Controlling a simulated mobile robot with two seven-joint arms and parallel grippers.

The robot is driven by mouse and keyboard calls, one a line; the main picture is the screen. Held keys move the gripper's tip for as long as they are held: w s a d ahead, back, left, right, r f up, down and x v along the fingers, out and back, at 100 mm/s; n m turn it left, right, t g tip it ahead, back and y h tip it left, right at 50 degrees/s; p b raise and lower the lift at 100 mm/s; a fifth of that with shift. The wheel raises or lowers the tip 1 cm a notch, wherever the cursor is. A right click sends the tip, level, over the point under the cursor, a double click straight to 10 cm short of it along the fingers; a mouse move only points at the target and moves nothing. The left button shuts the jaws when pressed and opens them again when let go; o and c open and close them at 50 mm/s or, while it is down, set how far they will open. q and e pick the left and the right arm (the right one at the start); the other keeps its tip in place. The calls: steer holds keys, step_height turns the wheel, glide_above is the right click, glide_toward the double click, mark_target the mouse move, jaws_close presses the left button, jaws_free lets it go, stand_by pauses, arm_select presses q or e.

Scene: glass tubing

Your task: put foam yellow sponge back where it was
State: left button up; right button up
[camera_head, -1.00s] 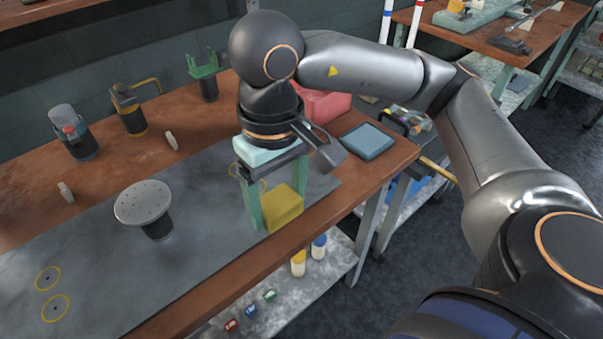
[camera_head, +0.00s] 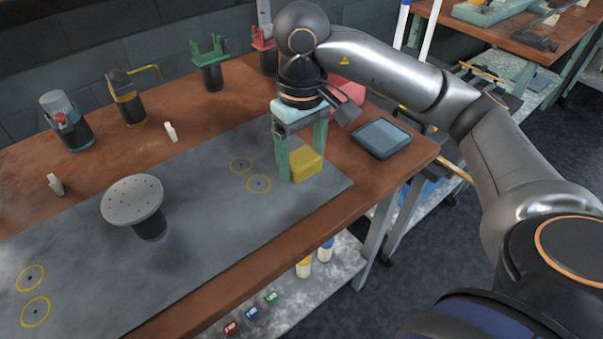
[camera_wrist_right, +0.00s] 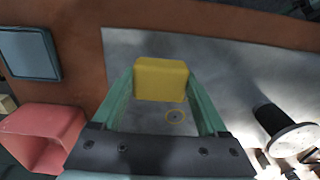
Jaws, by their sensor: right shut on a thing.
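The yellow foam sponge (camera_head: 307,164) is a small block between the green fingers of my right gripper (camera_head: 303,168), at the right end of the grey mat (camera_head: 210,215). My right gripper is shut on it and points down. In the right wrist view the sponge (camera_wrist_right: 161,80) sits between the two fingertips, over the grey mat near its edge. I cannot tell whether its underside touches the mat. My left gripper is not in view.
Yellow circles (camera_head: 259,184) mark the mat left of the sponge. A round perforated plate on a stand (camera_head: 132,200) is further left. A blue tray (camera_head: 381,138) lies to the right and a red box (camera_head: 347,90) behind. The table's front edge is close.

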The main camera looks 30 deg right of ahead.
mark_target(302, 148)
steer(key=shift+w+d+f, duration=0.3)
steer(key=shift+w+f, duration=0.15)
steer(key=shift+f, duration=0.35)
steer(key=shift+w+d+f, duration=0.35)
steer(key=shift+w+f, duration=0.15)
steer(key=shift+f, duration=0.1)
steer(key=f, duration=0.3)
steer(key=shift+w+d+f+b, duration=0.15)
steer(key=shift+w+f+b, duration=0.05)
steer(key=shift+f+b, duration=0.15)
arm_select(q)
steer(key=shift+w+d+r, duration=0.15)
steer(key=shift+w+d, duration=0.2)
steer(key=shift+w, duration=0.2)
arm_select(e)
steer(key=shift+r, duration=0.1)
steer(key=o, duration=0.7)
steer(key=shift+f, duration=0.2)
steer(key=o, duration=0.4)
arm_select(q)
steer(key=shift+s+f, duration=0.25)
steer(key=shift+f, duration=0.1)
